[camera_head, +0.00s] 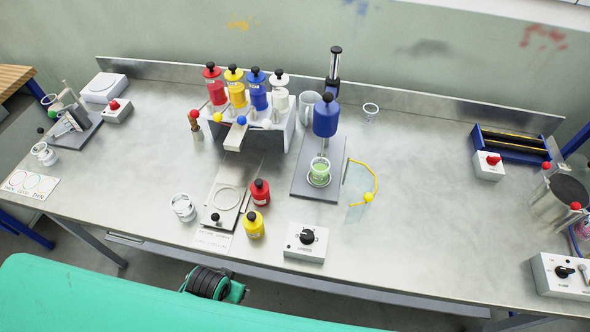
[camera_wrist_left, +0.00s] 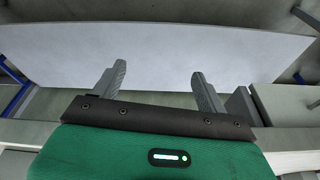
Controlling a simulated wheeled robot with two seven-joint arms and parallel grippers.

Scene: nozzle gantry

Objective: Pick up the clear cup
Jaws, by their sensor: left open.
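Several clear cups show in the head view. One clear cup (camera_head: 183,207) stands empty at the front, left of the plate with a ring. Another clear cup (camera_head: 319,173) holds green liquid on the grey base under the blue-headed mixer. A small clear cup (camera_head: 370,111) stands behind the mixer, and a clear cup (camera_head: 44,154) stands at the far left. I cannot tell which one is meant. My left gripper (camera_wrist_left: 159,76) is open and empty in the left wrist view, with no cup near it. Neither gripper shows in the head view.
A rack (camera_head: 284,135) with red, yellow, blue and white bottles stands at the back. Loose red (camera_head: 260,192) and yellow bottles (camera_head: 253,225) stand near a dial box (camera_head: 306,242). The table's right middle is clear.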

